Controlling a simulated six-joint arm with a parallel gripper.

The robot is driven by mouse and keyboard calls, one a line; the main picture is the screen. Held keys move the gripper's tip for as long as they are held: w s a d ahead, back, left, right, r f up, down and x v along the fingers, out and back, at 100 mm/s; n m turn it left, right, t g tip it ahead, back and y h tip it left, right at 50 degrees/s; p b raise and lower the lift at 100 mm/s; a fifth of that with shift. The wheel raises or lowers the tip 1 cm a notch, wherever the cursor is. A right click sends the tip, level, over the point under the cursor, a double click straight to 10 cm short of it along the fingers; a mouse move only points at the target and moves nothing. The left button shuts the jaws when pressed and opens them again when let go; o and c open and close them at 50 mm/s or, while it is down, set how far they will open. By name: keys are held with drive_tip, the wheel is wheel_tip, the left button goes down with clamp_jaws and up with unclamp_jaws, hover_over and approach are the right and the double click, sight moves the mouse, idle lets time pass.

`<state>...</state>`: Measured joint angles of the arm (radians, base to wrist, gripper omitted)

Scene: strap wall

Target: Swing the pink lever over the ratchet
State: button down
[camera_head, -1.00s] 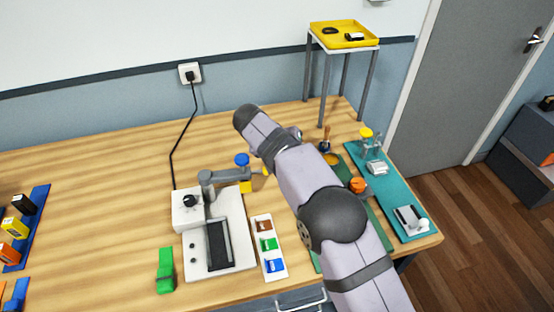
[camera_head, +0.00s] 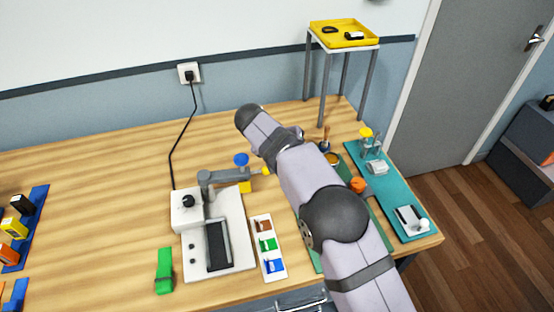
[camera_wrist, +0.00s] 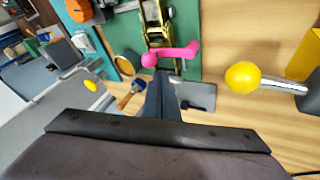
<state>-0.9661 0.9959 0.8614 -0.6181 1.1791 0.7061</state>
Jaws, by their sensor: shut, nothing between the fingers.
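The pink lever (camera_wrist: 180,52), with a round pink knob at its left end, lies across the lower end of the brass-coloured ratchet (camera_wrist: 155,22) in the wrist view. The ratchet sits on a green mat (camera_wrist: 215,30). My gripper (camera_wrist: 161,82) is shut and empty, its dark fingers pointing at the lever. The fingertips appear just below the lever in the picture; I cannot tell whether they touch it. In the head view my arm hides the lever, the ratchet and the gripper's fingers.
A yellow ball knob (camera_wrist: 243,76) on a metal rod is at right; in the head view it belongs to a white machine (camera_head: 236,225). A wooden-handled tool (camera_wrist: 131,93) and an orange object (camera_head: 357,185) are close by. A teal board (camera_head: 393,205) lies at right.

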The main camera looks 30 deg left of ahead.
drive_tip(key=shift+r, duration=0.1)
idle(0.7)
drive_tip(key=s+a+r+p, duration=0.2)
drive_tip(key=a+r+p, duration=0.3)
drive_tip(key=p, duration=0.8)
wheel_tip(320, 180, up, 3)
drive_tip(key=shift+s+r, duration=0.1)
drive_tip(key=shift+s, duration=0.2)
